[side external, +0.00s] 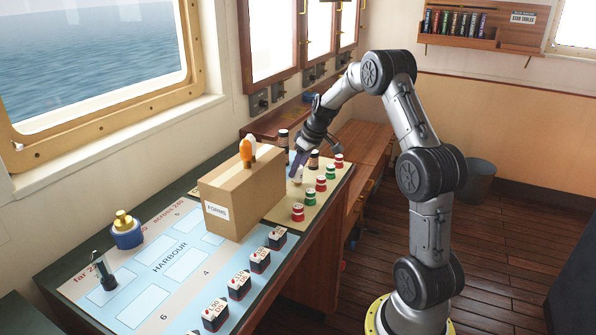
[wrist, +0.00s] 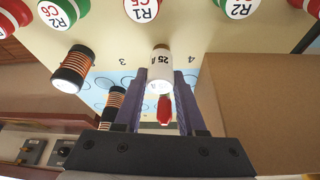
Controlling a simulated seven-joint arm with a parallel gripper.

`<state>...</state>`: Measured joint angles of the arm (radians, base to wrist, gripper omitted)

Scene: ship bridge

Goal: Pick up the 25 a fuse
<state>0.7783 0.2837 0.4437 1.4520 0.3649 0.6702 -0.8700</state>
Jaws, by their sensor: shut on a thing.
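The 25 A fuse (wrist: 159,66) is a pale cylinder with a brown end, marked "25 A". In the wrist view it sits between the fingertips of my gripper (wrist: 163,78), which is shut on it. In the side view my gripper (side external: 295,168) points down over the cream board (side external: 325,183), just behind the cardboard box. I cannot tell whether the fuse still touches the board.
The cardboard box (side external: 238,203) labelled "FORMS" stands close beside my gripper. Red and green round pieces (side external: 321,183) line the board's right side. Dark labelled blocks (side external: 239,284), a blue and brass object (side external: 126,230) and a dark upright piece (side external: 104,271) stand on the harbour chart.

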